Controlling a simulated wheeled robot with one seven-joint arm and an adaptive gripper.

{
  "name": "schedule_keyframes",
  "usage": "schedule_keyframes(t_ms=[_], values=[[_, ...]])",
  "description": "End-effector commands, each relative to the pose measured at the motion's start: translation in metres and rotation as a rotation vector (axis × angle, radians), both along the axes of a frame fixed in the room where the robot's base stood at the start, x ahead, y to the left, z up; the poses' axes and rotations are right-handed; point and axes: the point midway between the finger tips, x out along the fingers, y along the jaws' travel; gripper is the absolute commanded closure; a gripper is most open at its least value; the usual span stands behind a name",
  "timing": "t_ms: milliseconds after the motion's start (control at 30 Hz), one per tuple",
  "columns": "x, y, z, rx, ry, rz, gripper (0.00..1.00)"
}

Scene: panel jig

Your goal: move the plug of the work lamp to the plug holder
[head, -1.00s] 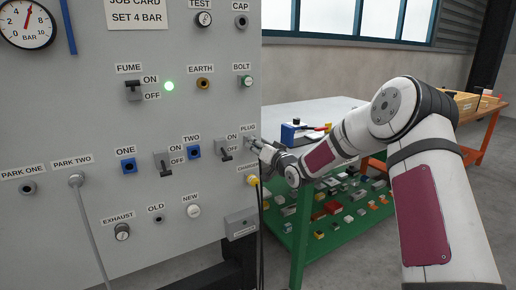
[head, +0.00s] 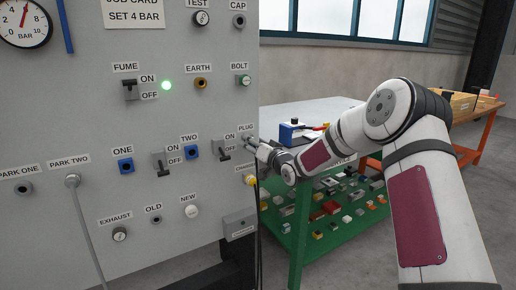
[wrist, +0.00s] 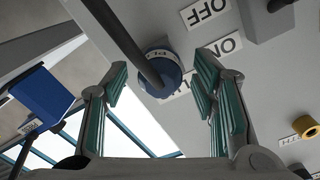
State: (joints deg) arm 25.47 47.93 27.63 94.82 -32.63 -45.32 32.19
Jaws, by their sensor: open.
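A round blue plug (wrist: 158,75) with a thick black cable (wrist: 120,40) is at the panel face in the wrist view, over a partly hidden white label. In the head view this spot is beside the PLUG label (head: 246,127), where my fingers largely hide it. I cannot tell how deep the plug sits or make out a separate holder. My gripper (wrist: 161,84) is open, one green-padded finger on each side of the plug, with visible gaps. It also shows in the head view (head: 251,141) at the panel's right edge. I cannot identify the work lamp.
An ON/OFF switch (head: 223,149) is just left of my gripper. A yellow connector (head: 250,180) under the CHARGER label and a grey box (head: 240,223) are below. A green bench (head: 310,225) with small parts stands right, under my arm. A blue block (wrist: 46,99) shows left in the wrist view.

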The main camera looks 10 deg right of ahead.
Motion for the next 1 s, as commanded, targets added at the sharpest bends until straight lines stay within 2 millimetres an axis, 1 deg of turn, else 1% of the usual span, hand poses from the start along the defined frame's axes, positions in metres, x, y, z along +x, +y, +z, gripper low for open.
schedule_keyframes(t_ms=[167, 400, 500, 600, 700, 800, 1000], values=[[-0.019, -0.007, 0.000, -0.002, 0.001, -0.001, 0.47], [-0.066, -0.023, 0.000, -0.001, 0.001, -0.003, 0.47], [-0.084, -0.028, 0.000, -0.001, 0.001, -0.002, 0.47], [-0.097, -0.032, 0.000, -0.001, 0.000, -0.001, 0.47], [-0.106, -0.035, 0.000, -0.001, -0.001, -0.001, 0.47], [-0.111, -0.037, 0.000, 0.000, 0.000, -0.001, 0.47], [-0.112, -0.037, 0.000, 0.000, -0.001, 0.000, 0.47]])
